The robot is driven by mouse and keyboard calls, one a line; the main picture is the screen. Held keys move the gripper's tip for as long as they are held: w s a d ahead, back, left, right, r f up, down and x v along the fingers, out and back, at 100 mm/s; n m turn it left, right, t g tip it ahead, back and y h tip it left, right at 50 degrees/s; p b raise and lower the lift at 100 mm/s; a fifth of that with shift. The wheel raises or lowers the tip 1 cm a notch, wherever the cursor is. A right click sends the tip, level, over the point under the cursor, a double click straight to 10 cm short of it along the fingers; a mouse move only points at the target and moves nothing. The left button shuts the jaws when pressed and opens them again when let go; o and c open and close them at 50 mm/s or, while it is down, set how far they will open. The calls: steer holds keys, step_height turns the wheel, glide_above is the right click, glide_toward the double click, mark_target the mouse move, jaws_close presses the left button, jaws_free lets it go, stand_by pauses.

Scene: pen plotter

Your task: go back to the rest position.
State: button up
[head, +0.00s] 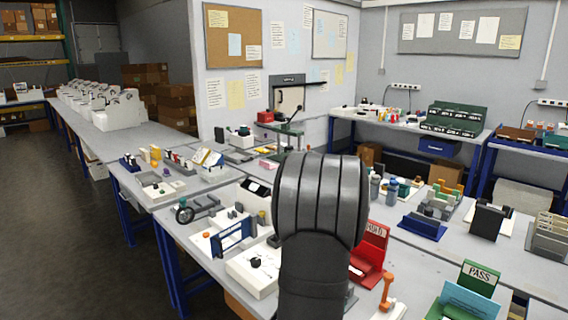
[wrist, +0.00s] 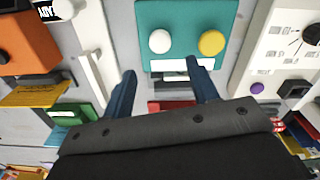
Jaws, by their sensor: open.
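My gripper (wrist: 162,82) shows in the wrist view with its two blue fingers spread apart and nothing between them. It is above a grey bench surface, below a teal box (wrist: 184,12) with a white knob and a yellow knob in the picture. The gap to the things below it cannot be told. In the head view my dark grey arm stands in the middle, and my gripper is hidden there.
In the head view, a red PUSH-style holder (head: 370,254), an orange handled tool (head: 386,291) and a green PASS sign (head: 480,278) stand right of my arm. A blue-framed device (head: 232,236) stands left. The benches are crowded; the left floor (head: 60,230) is clear.

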step_height(320, 180, up, 7)
step_height(320, 180, down, 17)
steer(key=shift+f, duration=0.1)
steer(key=shift+r+n, duration=0.3)
steer(key=shift+n, duration=0.5)
steer(key=n, duration=1)
steer(key=shift+n, duration=2.2)
steer(key=shift+o, duration=0.5)
